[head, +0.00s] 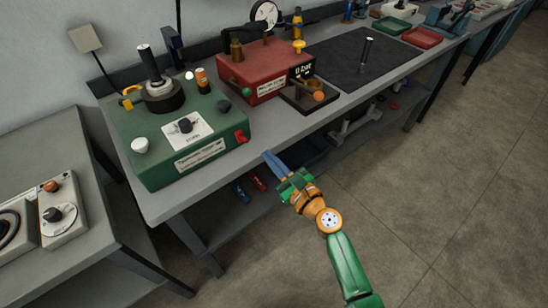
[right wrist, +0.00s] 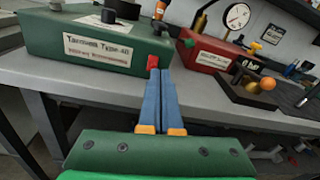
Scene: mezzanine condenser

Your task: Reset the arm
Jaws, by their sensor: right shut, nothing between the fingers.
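My right arm, green and orange, reaches up from the bottom of the head view. Its gripper (head: 271,160) has blue fingers that lie together, shut and empty, in front of the bench's front edge. In the right wrist view the fingers (right wrist: 161,85) point toward the bench, just below a red switch (right wrist: 153,62) on the green machine (right wrist: 90,50). In the head view the green machine (head: 165,168) stands on the bench left of my gripper, with its red switch (head: 241,136) near. I see no contact. My left gripper is not in view.
A red machine (head: 262,66) with a gauge (head: 265,14) stands behind on the bench (head: 290,128). A small black stand with an orange ball (head: 318,96) is near the edge. A lower shelf (head: 225,214) holds small items. The floor (head: 440,190) at right is clear.

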